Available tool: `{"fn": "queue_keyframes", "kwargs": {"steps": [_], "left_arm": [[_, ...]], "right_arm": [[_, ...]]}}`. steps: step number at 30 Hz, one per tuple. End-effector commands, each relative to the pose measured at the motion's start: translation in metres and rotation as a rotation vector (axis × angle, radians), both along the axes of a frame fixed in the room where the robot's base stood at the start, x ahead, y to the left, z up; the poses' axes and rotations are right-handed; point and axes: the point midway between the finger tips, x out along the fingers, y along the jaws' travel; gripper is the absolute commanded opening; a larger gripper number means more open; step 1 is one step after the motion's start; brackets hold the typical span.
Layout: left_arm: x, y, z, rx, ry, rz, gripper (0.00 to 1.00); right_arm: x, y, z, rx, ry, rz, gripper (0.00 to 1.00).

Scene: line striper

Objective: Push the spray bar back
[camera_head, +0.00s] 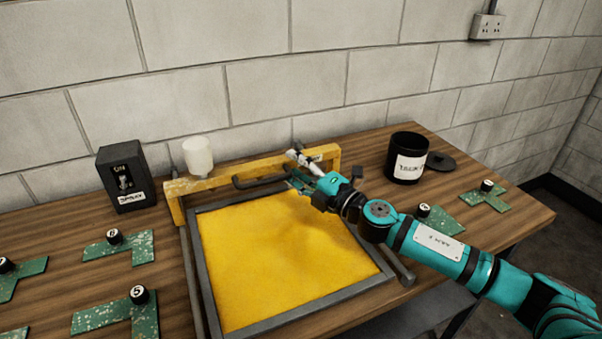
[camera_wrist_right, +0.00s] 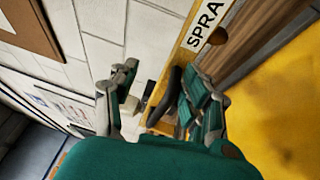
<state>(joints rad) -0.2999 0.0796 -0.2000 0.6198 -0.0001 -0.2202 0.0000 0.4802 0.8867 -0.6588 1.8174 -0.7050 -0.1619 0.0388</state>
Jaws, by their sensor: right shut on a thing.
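The spray bar (camera_head: 215,178) is a yellow beam standing across the back edge of the grey-framed tray (camera_head: 258,312), near the wall. A white bottle (camera_head: 198,156) sits on its left part, and a dark handle (camera_head: 255,180) runs along its front. My right gripper (camera_head: 300,178) is at the right part of the bar, shut on the handle. In the right wrist view my right gripper's fingers (camera_wrist_right: 160,92) stand on either side of a dark handle piece (camera_wrist_right: 170,95), beside the yellow bar (camera_wrist_right: 190,52) with its "SPRA" label. The fingers partly hide the handle. My left gripper is out of view.
A black "SPRAY" switch box (camera_head: 122,175) stands left of the bar. Green plates with numbered knobs (camera_head: 118,247) lie on both sides. The block wall (camera_head: 250,60) is close behind the bar.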

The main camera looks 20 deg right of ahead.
Motion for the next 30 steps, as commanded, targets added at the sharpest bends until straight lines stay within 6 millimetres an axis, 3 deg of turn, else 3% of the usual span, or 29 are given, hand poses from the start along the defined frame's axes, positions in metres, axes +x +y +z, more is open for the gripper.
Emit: {"fn": "queue_keyframes", "kwargs": {"steps": [9,22,23,25,30], "left_arm": [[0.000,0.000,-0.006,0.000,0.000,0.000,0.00],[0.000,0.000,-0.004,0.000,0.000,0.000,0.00],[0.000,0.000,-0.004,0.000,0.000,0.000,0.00],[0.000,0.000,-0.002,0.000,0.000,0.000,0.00],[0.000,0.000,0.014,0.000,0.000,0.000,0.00]], "right_arm": [[-0.012,-0.009,0.004,0.000,-0.012,-0.007,0.36],[-0.013,-0.008,0.004,0.002,-0.012,-0.005,0.36],[-0.013,-0.008,0.004,0.002,-0.012,-0.005,0.44],[-0.013,-0.008,0.005,0.001,-0.012,-0.004,0.36],[-0.013,-0.007,0.023,0.003,-0.012,-0.003,0.36]]}}
